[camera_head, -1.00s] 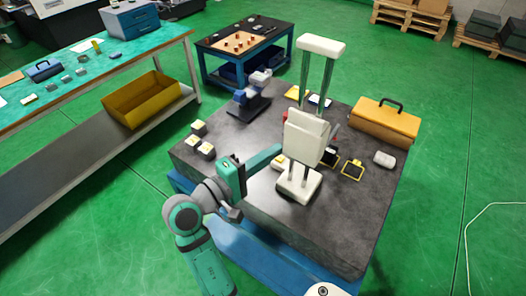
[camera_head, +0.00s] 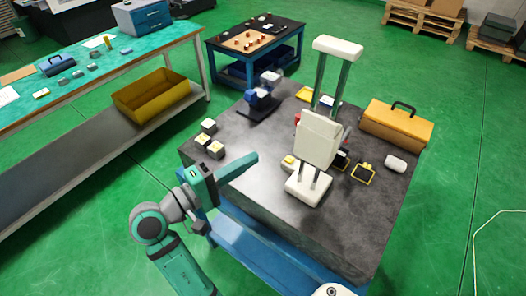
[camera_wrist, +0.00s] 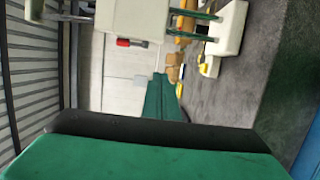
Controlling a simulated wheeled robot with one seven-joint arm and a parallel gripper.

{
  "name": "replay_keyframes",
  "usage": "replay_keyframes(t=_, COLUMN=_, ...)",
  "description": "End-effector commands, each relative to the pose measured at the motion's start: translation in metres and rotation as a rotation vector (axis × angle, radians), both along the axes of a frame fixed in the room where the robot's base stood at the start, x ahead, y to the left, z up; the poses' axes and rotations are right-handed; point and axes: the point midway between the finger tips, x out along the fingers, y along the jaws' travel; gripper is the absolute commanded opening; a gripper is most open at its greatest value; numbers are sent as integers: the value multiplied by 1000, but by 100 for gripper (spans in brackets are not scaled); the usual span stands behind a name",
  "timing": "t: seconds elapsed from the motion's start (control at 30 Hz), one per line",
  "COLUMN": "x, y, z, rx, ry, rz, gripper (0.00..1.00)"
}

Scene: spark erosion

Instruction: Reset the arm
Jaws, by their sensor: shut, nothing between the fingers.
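My arm reaches in from the lower left in the head view. My gripper (camera_head: 254,158) is a green shape over the front left part of the dark table (camera_head: 255,205). Its fingers are together with nothing between them. It is left of a white machine with two green posts (camera_head: 318,138), with a gap between them. In the wrist view my gripper (camera_wrist: 163,100) shows as a green taper pointing away from the camera, and part of the white machine (camera_wrist: 140,22) is at the top.
Several small white-and-yellow blocks (camera_head: 209,126) lie behind my gripper. A blue-and-white device (camera_head: 261,98), a yellow toolbox (camera_head: 396,124), a yellow frame (camera_head: 363,173) and a white rounded item (camera_head: 396,163) are also on the table. A green-topped bench (camera_head: 90,75) stands left.

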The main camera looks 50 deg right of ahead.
Motion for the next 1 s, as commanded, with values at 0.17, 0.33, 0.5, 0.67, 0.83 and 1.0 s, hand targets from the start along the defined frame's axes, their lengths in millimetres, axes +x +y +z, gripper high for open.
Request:
replay_keyframes(t=0.17, x=6, y=20, z=0, rx=0, ry=0, rz=3, gripper=0)
replay_keyframes(t=0.33, x=6, y=25, z=0, rx=0, ry=0, rz=-2, gripper=0)
replay_keyframes(t=0.5, x=5, y=25, z=0, rx=0, ry=0, rz=-2, gripper=0)
replay_keyframes(t=0.67, x=11, y=24, z=-11, rx=-4, ry=15, rz=46, gripper=0)
replay_keyframes(t=0.83, x=31, y=27, z=-49, rx=-11, ry=46, rz=239, gripper=0)
replay_keyframes(t=1.0, x=53, y=44, z=-103, rx=18, ry=48, rz=489, gripper=0)
